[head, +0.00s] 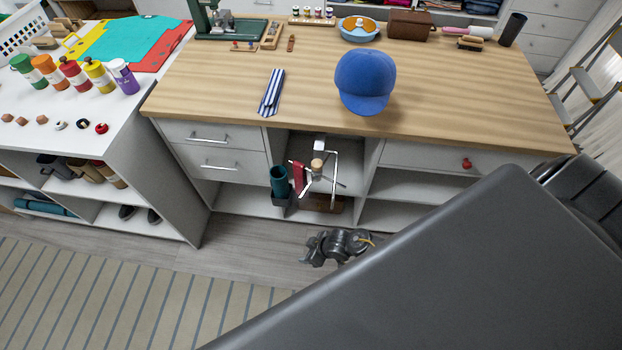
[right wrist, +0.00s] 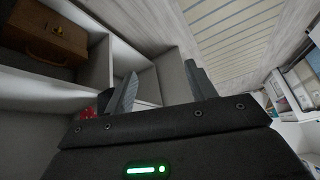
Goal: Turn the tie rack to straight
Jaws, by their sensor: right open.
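The tie rack (head: 333,165) is a chrome frame with a round wooden piece, inside the open middle cubby under the wooden counter. Its arms point in different directions, and a red tie (head: 298,178) hangs at its left side. My right gripper (head: 322,247) is below and in front of the cubby in the head view, apart from the rack. In the right wrist view its two fingers (right wrist: 161,72) are spread with nothing held between them. A small red patch shows beside one finger there, too hidden to identify. My left gripper is out of view.
A teal cylinder (head: 279,180) in a dark holder stands left of the rack. Drawers (head: 212,150) and shelves (head: 425,187) flank the cubby. A blue cap (head: 365,80) and striped cloth (head: 271,92) lie on the counter. My large grey arm covers the lower right. Floor in front is clear.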

